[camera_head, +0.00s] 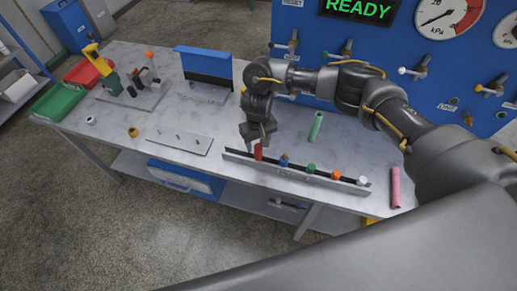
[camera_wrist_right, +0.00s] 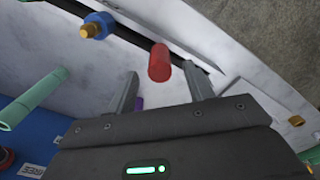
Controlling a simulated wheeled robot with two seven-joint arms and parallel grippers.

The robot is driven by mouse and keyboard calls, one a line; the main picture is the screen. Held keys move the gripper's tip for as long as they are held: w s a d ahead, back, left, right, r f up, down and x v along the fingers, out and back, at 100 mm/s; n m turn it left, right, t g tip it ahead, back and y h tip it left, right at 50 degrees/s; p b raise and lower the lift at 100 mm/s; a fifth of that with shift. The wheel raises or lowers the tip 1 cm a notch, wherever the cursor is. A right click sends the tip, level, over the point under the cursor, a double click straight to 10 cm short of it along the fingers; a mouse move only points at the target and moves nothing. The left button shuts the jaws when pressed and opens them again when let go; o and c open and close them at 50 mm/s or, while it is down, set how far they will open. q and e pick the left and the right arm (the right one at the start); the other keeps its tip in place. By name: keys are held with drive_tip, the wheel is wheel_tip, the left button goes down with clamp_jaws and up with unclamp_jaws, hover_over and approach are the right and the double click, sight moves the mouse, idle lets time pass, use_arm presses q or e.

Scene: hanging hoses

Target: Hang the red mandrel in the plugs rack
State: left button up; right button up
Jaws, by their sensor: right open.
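The red mandrel (camera_head: 258,153) is at the left end of the plugs rack (camera_head: 318,182), a long low rail with a dark slot along the table's front edge. In the right wrist view the red mandrel (camera_wrist_right: 159,63) lies ahead of the fingertips, in line with the gap between them, against the dark slot. I cannot tell how firmly it sits in the slot. My right gripper (camera_head: 259,142) is just above it; its two fingers (camera_wrist_right: 161,82) are apart, with nothing clamped between them. My left gripper is not in view.
Blue (camera_head: 283,160), green (camera_head: 311,168), orange (camera_head: 336,174) and white (camera_head: 362,181) plugs stand along the rack. A green tube (camera_head: 316,126) and pink tube (camera_head: 395,188) lie behind and right. A pegged plate (camera_head: 180,140) lies left. The blue valve panel (camera_head: 390,35) rises behind.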

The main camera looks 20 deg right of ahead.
drive_tip(key=shift+r, duration=2.25)
